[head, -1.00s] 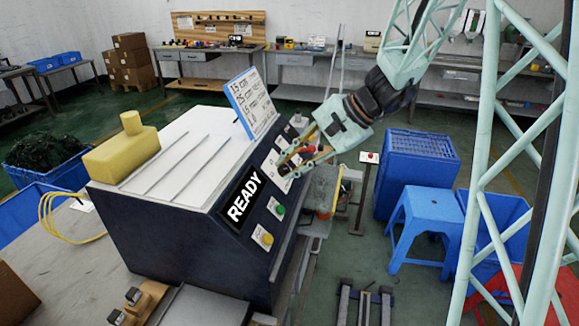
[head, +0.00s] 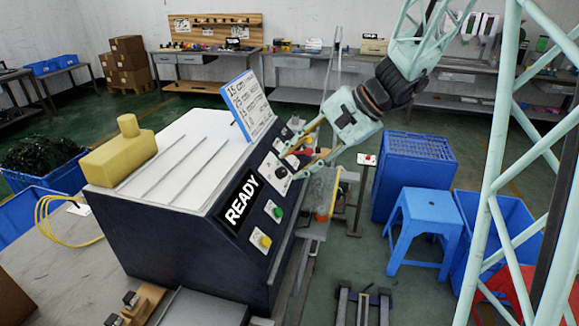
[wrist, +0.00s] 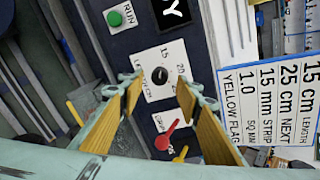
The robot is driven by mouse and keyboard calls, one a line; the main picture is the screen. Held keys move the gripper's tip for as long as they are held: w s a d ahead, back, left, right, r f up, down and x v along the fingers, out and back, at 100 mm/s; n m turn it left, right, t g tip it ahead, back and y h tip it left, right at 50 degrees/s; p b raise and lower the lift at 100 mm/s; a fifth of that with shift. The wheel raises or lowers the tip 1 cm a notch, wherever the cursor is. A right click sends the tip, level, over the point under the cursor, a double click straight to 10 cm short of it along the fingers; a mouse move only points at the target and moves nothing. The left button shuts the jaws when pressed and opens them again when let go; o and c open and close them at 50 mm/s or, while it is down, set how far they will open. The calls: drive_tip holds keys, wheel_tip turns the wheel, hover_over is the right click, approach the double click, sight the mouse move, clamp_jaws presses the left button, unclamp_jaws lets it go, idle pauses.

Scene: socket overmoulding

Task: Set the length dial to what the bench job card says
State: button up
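The length dial is a black knob (wrist: 160,76) on a white plate marked 15 and 20 in the wrist view. Its exact setting is too small to read. In the head view its plate (head: 273,168) is on the machine's sloping front, partly behind my gripper. My gripper (head: 290,164) is open, with nothing visible between its fingers. In the wrist view the fingers (wrist: 160,88) stand on either side of the dial; contact cannot be told. The job card (wrist: 268,105) reads 15 cm LENGTH, 25 cm NEXT, 15 mm STRIP, YELLOW FLAG, 1.0 SQ MM. It stands on the machine top (head: 248,102).
A red lever (wrist: 168,133) on another panel plate is close to the dial. A green RUN button (wrist: 114,18) and a READY display (head: 241,198) are on the same front. A yellow button (head: 264,241) is lower down. A blue stool (head: 418,212) stands right of the machine.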

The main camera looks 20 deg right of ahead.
drive_tip(key=v, duration=0.8)
drive_tip(key=shift+r, duration=0.1)
drive_tip(key=shift+s, duration=0.1)
idle(0.4)
drive_tip(key=s+a+r+n+g+h, duration=0.1)
drive_tip(key=s+a+r+n, duration=0.2)
drive_tip(key=s, duration=0.5)
drive_tip(key=s+a+r+n+g+h, duration=0.1)
drive_tip(key=s+a+n, duration=0.1)
drive_tip(key=s+a, duration=0.45)
drive_tip(key=s+d+n+h, duration=0.1)
drive_tip(key=s+n+h, duration=0.1)
drive_tip(key=s, duration=0.8)
drive_tip(key=s+d+r+n+t+h, duration=0.1)
drive_tip(key=s+d+n+h, duration=0.1)
drive_tip(key=s, duration=0.9)
drive_tip(key=shift+n+h, duration=0.6)
drive_tip(key=shift+n, duration=0.7)
drive_tip(key=shift+r, duration=0.1)
drive_tip(key=shift+c, duration=0.3)
